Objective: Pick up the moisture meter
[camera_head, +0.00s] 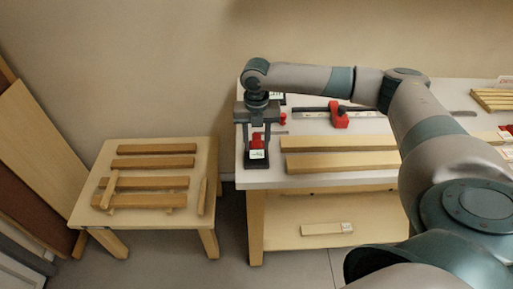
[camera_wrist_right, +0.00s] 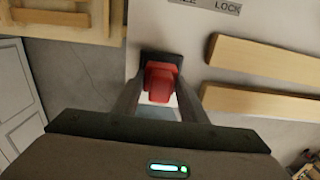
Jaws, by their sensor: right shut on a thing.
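The moisture meter appears to be the small red item with a pale lower face (camera_head: 257,142), at the front left corner of the white bench top. In the right wrist view the red body (camera_wrist_right: 160,83) sits between my two fingers, with a dark part around its far end. My right gripper (camera_head: 257,158) points down over that corner and is shut on it. I cannot tell whether the meter still touches the bench. My left gripper is not in view.
The white bench (camera_head: 265,178) holds wooden strips (camera_head: 340,162) right of the gripper, and a red-headed clamp (camera_head: 338,117) behind. A low stool (camera_head: 90,208) with several wood strips stands left, across a gap. A lower shelf (camera_head: 285,237) holds one labelled block (camera_head: 325,229).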

